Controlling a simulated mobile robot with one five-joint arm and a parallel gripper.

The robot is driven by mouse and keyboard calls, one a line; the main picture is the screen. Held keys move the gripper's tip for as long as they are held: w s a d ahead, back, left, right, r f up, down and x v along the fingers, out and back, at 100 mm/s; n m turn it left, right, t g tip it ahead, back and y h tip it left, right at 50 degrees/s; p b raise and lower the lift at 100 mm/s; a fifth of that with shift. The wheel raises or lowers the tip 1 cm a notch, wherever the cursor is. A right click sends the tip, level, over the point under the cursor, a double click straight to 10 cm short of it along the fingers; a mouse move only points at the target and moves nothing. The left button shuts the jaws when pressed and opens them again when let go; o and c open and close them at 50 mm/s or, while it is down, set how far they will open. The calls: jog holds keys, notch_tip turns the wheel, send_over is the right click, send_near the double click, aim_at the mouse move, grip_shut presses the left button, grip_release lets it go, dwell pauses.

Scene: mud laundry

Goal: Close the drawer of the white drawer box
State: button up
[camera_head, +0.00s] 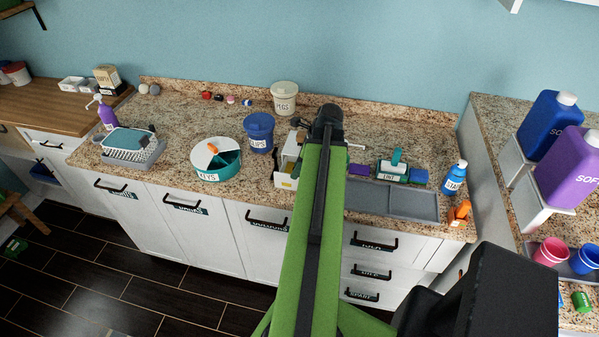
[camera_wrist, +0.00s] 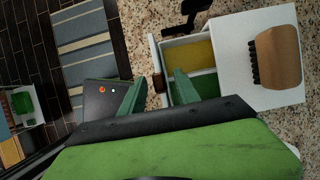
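The white drawer box (camera_head: 292,148) stands on the granite counter, partly hidden behind my arm in the head view. In the wrist view the white drawer box (camera_wrist: 232,36) shows from above. Its drawer (camera_wrist: 190,42) is pulled out to the left, showing a yellow and a green section inside. The fingertips appear at the drawer's front end, one overlapping the drawer in the picture; contact cannot be told.
A wooden brush (camera_wrist: 277,55) lies on top of the box. The blue clips bucket (camera_head: 259,131) and round keys container (camera_head: 214,160) stand left of it. A grey tray (camera_head: 392,203) lies to the right. The pegs tub (camera_head: 284,97) stands behind.

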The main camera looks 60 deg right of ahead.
jog(key=shift+c, duration=0.5)
grip_shut()
dwell(0.9)
